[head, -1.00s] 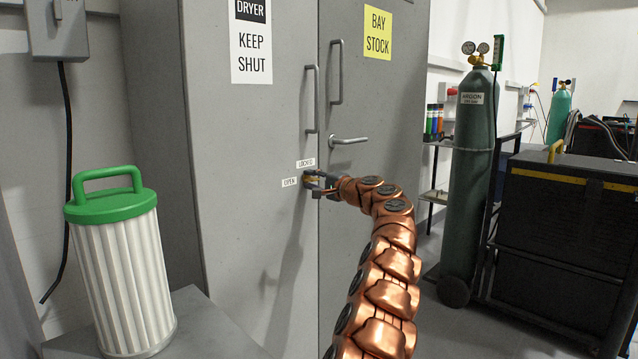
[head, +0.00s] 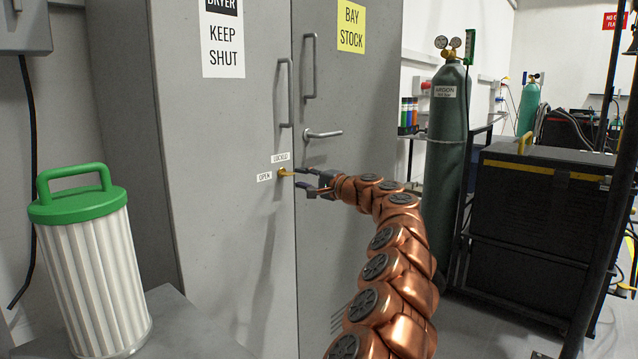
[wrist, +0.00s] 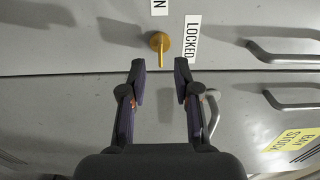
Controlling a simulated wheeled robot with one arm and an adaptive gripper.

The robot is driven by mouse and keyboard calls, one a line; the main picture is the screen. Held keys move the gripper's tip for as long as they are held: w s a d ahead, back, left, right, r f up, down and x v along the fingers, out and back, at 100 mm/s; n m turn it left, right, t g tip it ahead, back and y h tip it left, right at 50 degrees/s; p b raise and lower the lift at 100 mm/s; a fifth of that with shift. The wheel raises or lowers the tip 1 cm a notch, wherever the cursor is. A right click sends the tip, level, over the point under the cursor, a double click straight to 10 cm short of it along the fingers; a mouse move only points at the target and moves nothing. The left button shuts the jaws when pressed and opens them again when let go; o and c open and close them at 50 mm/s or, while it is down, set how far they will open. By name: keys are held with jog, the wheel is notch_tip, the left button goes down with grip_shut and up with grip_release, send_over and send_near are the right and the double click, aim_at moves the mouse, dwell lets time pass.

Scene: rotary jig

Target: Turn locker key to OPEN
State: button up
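The brass key (head: 284,172) sits in the lock of the grey locker's left door (head: 235,230). The OPEN label (head: 264,176) is to its left and the LOCKED label (head: 280,157) above it. In the wrist view the key (wrist: 159,44) has a round head and a narrow bar pointing toward my gripper, away from the OPEN label's side; the LOCKED label (wrist: 191,37) is at its right. My gripper (head: 306,181) is open and empty, just right of the key and apart from it. In the wrist view its fingertips (wrist: 160,76) stop short of the bar.
A lever handle (head: 323,134) sticks out of the right door above my gripper, with vertical pull handles (head: 290,93) higher up. A green-lidded filter canister (head: 90,265) stands at left. A gas cylinder (head: 447,150) and a dark cart (head: 540,220) stand at right.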

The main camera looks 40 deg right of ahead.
jog(key=shift+v, duration=2.7)
jog(key=shift+a+r, duration=0.1)
